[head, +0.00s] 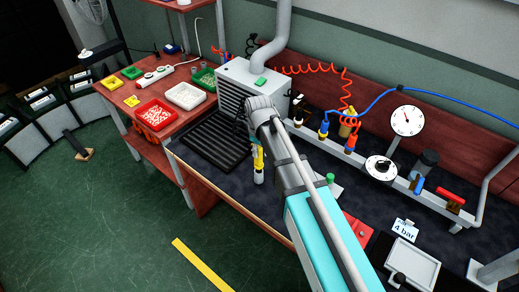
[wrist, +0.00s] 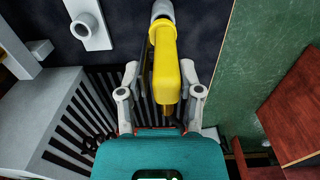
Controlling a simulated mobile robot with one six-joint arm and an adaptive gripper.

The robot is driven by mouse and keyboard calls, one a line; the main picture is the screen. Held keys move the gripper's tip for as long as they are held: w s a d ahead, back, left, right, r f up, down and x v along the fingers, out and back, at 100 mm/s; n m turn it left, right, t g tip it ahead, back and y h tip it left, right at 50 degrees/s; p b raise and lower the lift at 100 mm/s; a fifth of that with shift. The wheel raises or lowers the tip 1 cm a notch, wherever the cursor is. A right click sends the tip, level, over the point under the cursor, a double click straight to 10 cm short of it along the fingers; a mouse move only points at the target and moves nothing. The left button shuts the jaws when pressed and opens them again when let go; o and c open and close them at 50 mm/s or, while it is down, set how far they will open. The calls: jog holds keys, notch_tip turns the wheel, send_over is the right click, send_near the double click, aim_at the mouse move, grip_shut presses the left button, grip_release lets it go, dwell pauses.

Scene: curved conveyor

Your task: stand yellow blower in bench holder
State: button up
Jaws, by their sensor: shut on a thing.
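The yellow blower (head: 258,160) is in my gripper (head: 260,145), above the front part of the dark bench mat. In the wrist view the blower (wrist: 166,75) lies between the two fingers of my gripper (wrist: 160,82), its grey end pointing to the top of the picture. The fingers are shut on its yellow body. A pale plate with a round ring-like socket (wrist: 88,24) lies left of the blower's grey end, apart from it; it may be the bench holder. In the head view my arm hides part of the bench there.
A slatted grey box with a duct (head: 252,85) stands behind a black grille (head: 212,140). A rail with hoses, fittings and a gauge (head: 406,120) runs along the back. The mat's front strip is clear.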

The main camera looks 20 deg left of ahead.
jog(key=shift+f+b, duration=1.35)
jog(key=shift+f, duration=0.05)
jog(key=o, duration=1)
jog(key=shift+c, duration=0.2)
jog(key=shift+r, duration=0.15)
notch_tip(320, 180, up, 13)
jog(key=p, duration=1.3)
jog(key=shift+f, duration=0.2)
dwell(0.4)
jog(key=s+d+m, duration=0.3)
jog(key=d+m, duration=0.3)
jog(key=d, duration=1.2)
jog(key=s+d+m, duration=0.2)
jog(key=d+m, duration=0.5)
jog(key=d, duration=1.1)
jog(key=shift+s+m, duration=0.3)
jog(key=shift+s, duration=0.1)
